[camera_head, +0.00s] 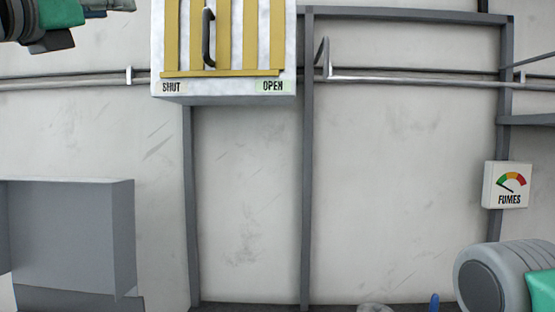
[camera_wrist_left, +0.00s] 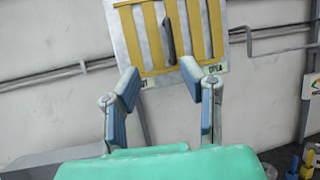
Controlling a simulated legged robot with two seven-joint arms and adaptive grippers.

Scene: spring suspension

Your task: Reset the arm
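A white panel with yellow vertical bars and a dark handle (camera_head: 208,38) is on the wall, top middle in the head view. The handle stands upright near the SHUT label (camera_head: 172,87), left of the OPEN label (camera_head: 272,86). The panel also shows in the left wrist view (camera_wrist_left: 122,22). My left gripper (camera_wrist_left: 160,78) has its two blue-grey fingers spread apart with nothing between them, facing the panel. In the head view, part of my left gripper and arm shows at the top left. A grey and green part of my right arm shows at the bottom right; no right fingers show.
A grey box-like unit (camera_head: 70,235) stands at the lower left. Pipes (camera_head: 420,83) run along the wall and a grey metal frame (camera_head: 308,180) stands against it. A FUMES gauge (camera_head: 508,185) hangs at the right. A small blue object (camera_head: 434,302) shows at the bottom edge.

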